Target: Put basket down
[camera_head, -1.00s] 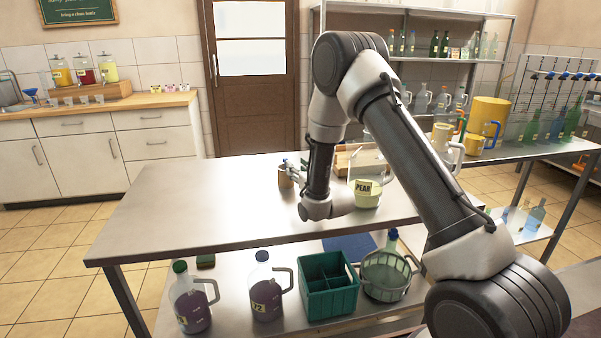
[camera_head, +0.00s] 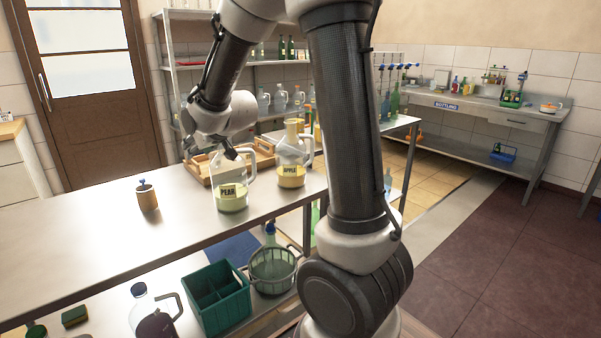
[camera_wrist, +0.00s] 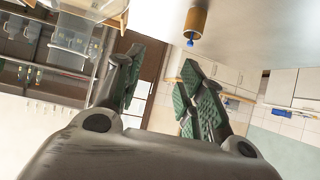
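A round grey-green basket (camera_head: 296,272) stands on the lower shelf under the steel table, with a bottle (camera_head: 270,236) upright in it. Next to it on the left is a green divided crate (camera_head: 228,312). My gripper (camera_head: 222,152) is above the table top near the PEAR pitcher (camera_head: 230,196), well above the basket. In the wrist view my gripper (camera_wrist: 162,60) has its two green-padded fingers apart with nothing between them. The basket cannot be made out in the wrist view.
A small brown canister (camera_head: 148,198) with a blue knob stands on the table; it also shows in the wrist view (camera_wrist: 196,20). An APPLE pitcher (camera_head: 291,177) and a wooden tray (camera_head: 262,155) are near the right end. The table's left part is clear.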

